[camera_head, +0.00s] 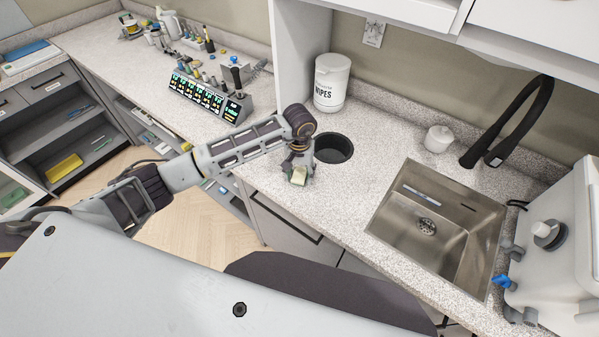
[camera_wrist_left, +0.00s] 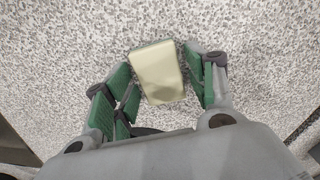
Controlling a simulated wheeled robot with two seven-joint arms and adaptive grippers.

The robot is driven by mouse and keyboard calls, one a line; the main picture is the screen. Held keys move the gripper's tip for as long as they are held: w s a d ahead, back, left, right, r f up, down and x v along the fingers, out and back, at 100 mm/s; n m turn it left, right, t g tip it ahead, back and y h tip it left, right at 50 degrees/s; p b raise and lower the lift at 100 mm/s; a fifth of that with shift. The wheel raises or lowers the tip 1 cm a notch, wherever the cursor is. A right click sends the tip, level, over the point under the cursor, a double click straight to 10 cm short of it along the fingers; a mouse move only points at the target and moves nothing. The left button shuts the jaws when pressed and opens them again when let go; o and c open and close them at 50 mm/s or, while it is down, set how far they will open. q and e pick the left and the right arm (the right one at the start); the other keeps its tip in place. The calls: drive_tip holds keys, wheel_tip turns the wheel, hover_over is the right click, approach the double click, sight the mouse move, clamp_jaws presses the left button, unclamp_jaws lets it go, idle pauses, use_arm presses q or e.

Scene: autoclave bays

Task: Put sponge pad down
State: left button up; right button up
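The sponge pad (camera_wrist_left: 157,73) is a pale yellow block with a thin green edge. In the left wrist view it sits between the green finger pads of my left gripper (camera_wrist_left: 158,72), over the speckled counter. The fingers look spread a little wider than the pad, with narrow gaps beside it. In the head view the sponge pad (camera_head: 299,176) shows below my left gripper (camera_head: 297,168), at the counter's front edge area, left of the sink. It looks at or very near the counter surface; exact contact is hidden. My right gripper is out of view.
A round dark hole (camera_head: 333,148) in the counter lies just behind my gripper. A white wipes tub (camera_head: 331,82) stands behind it. The steel sink (camera_head: 440,215) with a black faucet (camera_head: 512,118) is to the right. The counter between hole and sink is clear.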

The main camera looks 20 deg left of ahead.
sight(300, 174)
use_arm(q)
drive_tip(key=shift+r, duration=0.1)
idle(0.4)
drive_tip(key=shift+r, duration=0.15)
wheel_tip(300, 174, up, 12)
drive_tip(key=b, duration=0.2)
idle(0.5)
idle(0.6)
